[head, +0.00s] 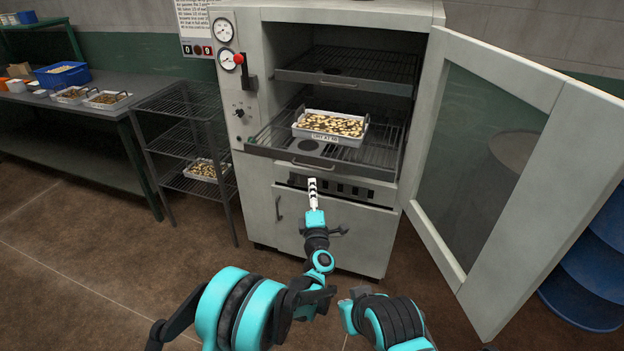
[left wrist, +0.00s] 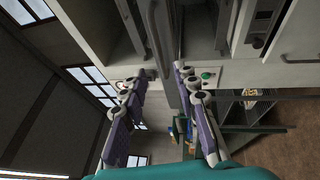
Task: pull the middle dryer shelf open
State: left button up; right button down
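The middle dryer shelf (head: 265,140) is a wire rack holding a white tray (head: 300,130) of sliced pieces. It sticks out a little from the cabinet, and its front bar has a handle (head: 312,164). My left gripper (head: 312,181) is just below and in front of that handle, fingers pointing at the dryer. In the left wrist view the left gripper (left wrist: 158,80) has its two fingers apart, with a grey bar running behind the gap. I cannot tell whether they touch the handle. My right arm shows at the bottom, but its gripper cannot be made out.
The dryer door (head: 500,180) stands wide open on the right, near blue drums (head: 595,270). An upper shelf (head: 345,68) is empty. A wire rack (head: 185,135) and a table (head: 60,125) with trays stand left. A lower panel (head: 335,230) is below the shelf.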

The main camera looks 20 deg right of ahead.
pick_arm(q)
jog(key=v, duration=0.4)
dwell(0.3)
jog(key=a+r+m+g+h, duration=0.25)
jog(key=a+r+m, duration=0.3)
jog(key=r, duration=0.45)
jog(key=s+a+r+m+g, duration=0.2)
jog(key=s+a+m, duration=0.4)
jog(key=a, duration=0.1)
jog(key=s+a+f+m+g+y, duration=0.1)
jog(key=s+a+f, duration=0.3)
jog(key=s+a, duration=0.4)
jog(key=s+a+f+m+g+y, duration=0.2)
jog(key=s+a+f+g+y, duration=0.1)
jog(key=s+a, duration=0.5)
jog(key=s+a+f+m+g+y, duration=0.2)
jog(key=s+a+f+g, duration=0.2)
jog(key=s+a, duration=0.4)
jog(key=s+f, duration=0.1)
jog(key=s, duration=0.2)
jog(key=shift+s+a+f, duration=0.3)
jog(key=shift+f, duration=0.05)
